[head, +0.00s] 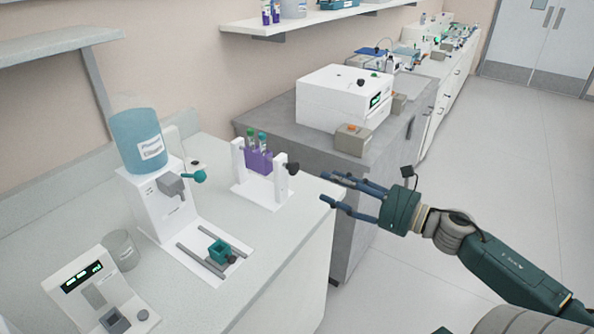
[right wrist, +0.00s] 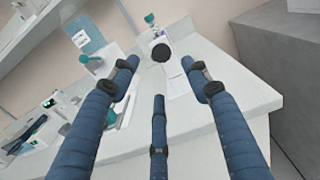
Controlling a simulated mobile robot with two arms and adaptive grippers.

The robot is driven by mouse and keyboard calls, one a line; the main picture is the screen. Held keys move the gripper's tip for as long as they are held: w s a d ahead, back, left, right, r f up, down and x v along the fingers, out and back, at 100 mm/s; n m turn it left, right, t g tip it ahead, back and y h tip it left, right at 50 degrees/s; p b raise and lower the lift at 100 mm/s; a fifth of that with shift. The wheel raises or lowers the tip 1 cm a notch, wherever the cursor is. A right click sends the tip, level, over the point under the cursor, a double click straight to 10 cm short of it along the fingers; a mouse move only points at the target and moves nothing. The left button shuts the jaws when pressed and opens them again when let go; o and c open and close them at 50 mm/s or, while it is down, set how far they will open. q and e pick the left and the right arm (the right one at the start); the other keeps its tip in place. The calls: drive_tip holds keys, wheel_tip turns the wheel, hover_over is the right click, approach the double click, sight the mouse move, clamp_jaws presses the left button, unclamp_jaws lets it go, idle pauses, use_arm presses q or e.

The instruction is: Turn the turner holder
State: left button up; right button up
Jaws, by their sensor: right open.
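The turner (head: 240,182) is a white two-post stand on the bench. Its purple holder (head: 259,162) carries tubes with green caps between the posts. A black knob (head: 293,168) sticks out from the right post; it also shows in the right wrist view (right wrist: 160,53), ahead between my fingertips. My right gripper (head: 327,187) is open and empty, to the right of the knob and apart from it, with its fingers pointing left towards the turner. In the right wrist view the holder is mostly hidden behind the knob. My left gripper is not in view.
A dispenser with a blue bottle (head: 137,140) stands left of the turner, with a teal cup (head: 219,252) on rails before it. A small device with a display (head: 95,290) is at the front left. A white box machine (head: 345,97) is on the grey counter behind. Open floor lies right.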

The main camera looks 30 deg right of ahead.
sight(296, 169)
drive_tip(key=p+x, duration=0.1)
drive_tip(key=x, duration=0.7)
drive_tip(key=shift+w, duration=0.2)
drive_tip(key=shift+w+a, duration=0.15)
drive_tip(key=shift+w, duration=0.45)
drive_tip(key=c, duration=1.1)
